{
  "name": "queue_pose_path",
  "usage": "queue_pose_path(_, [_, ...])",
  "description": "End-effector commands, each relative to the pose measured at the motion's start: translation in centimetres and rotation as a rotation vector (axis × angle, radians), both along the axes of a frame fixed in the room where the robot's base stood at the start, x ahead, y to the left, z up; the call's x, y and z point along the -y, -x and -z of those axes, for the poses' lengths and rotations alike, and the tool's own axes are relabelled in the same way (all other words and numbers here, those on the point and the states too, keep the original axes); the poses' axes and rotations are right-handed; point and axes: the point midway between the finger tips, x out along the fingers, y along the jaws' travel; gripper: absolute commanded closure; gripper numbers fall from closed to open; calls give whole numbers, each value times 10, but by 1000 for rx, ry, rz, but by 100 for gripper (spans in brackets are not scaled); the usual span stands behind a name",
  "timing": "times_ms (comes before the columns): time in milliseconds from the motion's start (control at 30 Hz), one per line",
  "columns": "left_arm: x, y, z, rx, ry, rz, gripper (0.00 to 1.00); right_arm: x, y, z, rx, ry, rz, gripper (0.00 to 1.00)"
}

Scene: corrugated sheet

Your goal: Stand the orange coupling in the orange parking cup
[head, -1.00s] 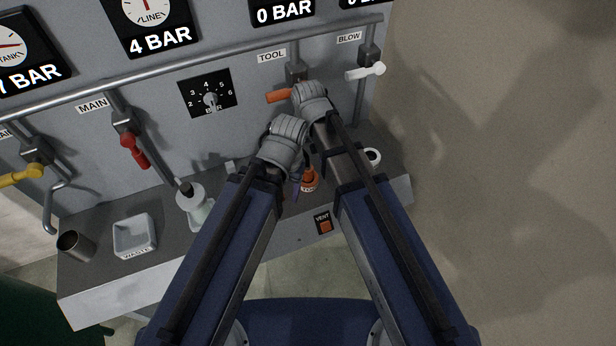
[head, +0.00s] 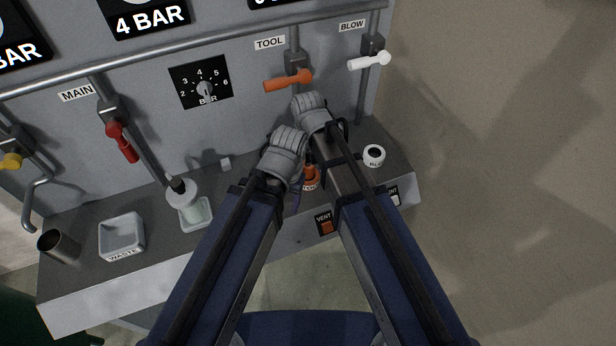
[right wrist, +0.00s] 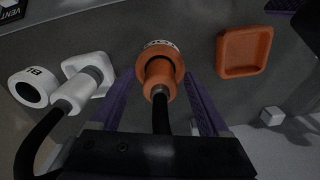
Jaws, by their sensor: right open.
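The orange coupling (right wrist: 159,75) with its grey collar and black hose is in the middle of the right wrist view. It appears to stand upright inside the orange parking cup (right wrist: 177,58), a ring with a partly hidden label. My right gripper (right wrist: 160,72) is open, with one purple finger on each side of the coupling; contact cannot be told. In the head view the orange cup (head: 311,185) shows between my forearms, largely covered. My left gripper's wrist (head: 284,155) is beside the right one; its fingers are hidden.
An empty orange square tray (right wrist: 245,52) lies right of the cup. A white coupling (right wrist: 80,88) rests at a white tray, beside an empty white cup (right wrist: 28,88). The waste tray (head: 122,234), bottle (head: 189,203) and metal cup (head: 66,246) stand left on the bench. Valve handles line the panel.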

Motion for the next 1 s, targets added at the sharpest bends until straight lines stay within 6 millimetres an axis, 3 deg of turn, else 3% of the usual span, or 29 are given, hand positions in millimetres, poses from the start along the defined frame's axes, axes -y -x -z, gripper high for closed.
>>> queue_pose_path(200, [0,0,-1,0,0,0,37,0,0,-1,0,0,0,24])
queue_pose_path(867, [0,0,-1,0,0,0,37,0,0,-1,0,0,0,98])
queue_pose_path(1000, [0,0,-1,0,0,0,37,0,0,-1,0,0,0,100])
